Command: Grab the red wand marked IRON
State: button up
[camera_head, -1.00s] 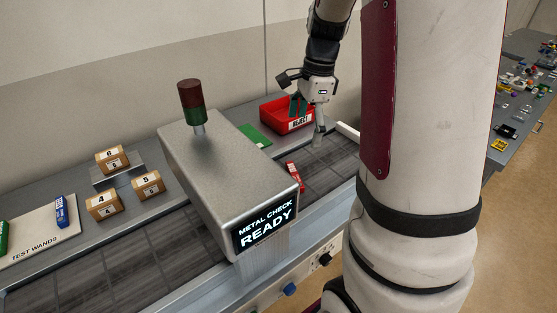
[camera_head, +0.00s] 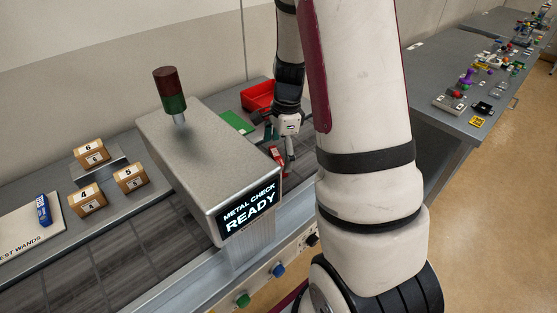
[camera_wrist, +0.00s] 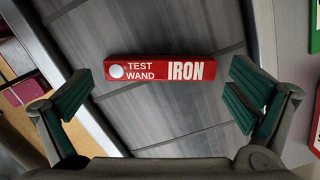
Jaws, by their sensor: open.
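The red wand (camera_wrist: 155,68) lies flat on the grey belt, its white letters reading TEST WAND IRON in the wrist view. In the head view the wand (camera_head: 276,157) shows partly, beside the metal check hood. My gripper (camera_wrist: 160,100) is open and empty. Its two green-padded fingers stand apart, near the wand's two ends and a little nearer to the camera. In the head view my gripper (camera_head: 279,150) is right above the wand, and I cannot tell the exact gap.
The metal check hood (camera_head: 205,155) reads READY and stands close left of my gripper. A red bin (camera_head: 258,96) and a green card (camera_head: 238,122) lie behind. Numbered boxes (camera_head: 88,197) and a blue wand (camera_head: 44,210) are farther left. The belt (camera_wrist: 190,115) around the wand is clear.

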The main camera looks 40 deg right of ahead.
jog(key=shift+f, duration=0.5)
jog(key=c, duration=1)
jog(key=shift+r, duration=0.1)
